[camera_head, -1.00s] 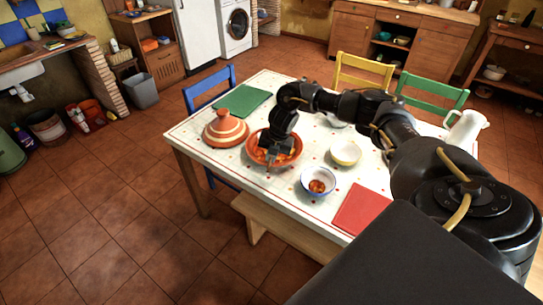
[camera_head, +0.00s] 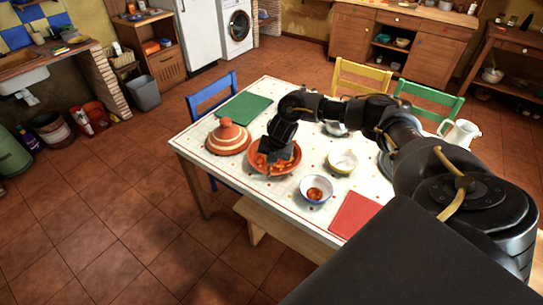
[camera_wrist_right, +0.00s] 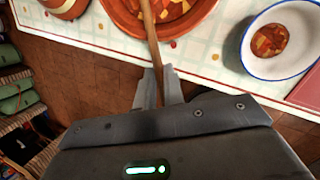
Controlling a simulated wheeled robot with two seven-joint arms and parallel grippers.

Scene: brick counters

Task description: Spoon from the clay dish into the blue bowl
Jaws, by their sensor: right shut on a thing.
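The clay dish (camera_head: 256,168) is a round orange-brown dish with stew in it, on the table. It also shows at the top of the right wrist view (camera_wrist_right: 196,22). My right gripper (camera_head: 280,153) is over the dish. In the right wrist view my right gripper (camera_wrist_right: 159,80) is shut on the wooden handle of the spoon (camera_wrist_right: 152,38), which reaches up over the dish. The spoon's bowl end is out of that view. The blue bowl (camera_head: 304,194), white inside with a blue rim, stands right of the dish in front and holds some stew; it also shows in the wrist view (camera_wrist_right: 252,65).
A striped cone-shaped clay lid (camera_head: 228,138) stands left of the dish. A cream bowl (camera_head: 342,160) stands to the right, a red mat (camera_head: 355,214) near the front edge, a green mat (camera_head: 244,107) behind. A white jug (camera_head: 462,133) stands at the far right.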

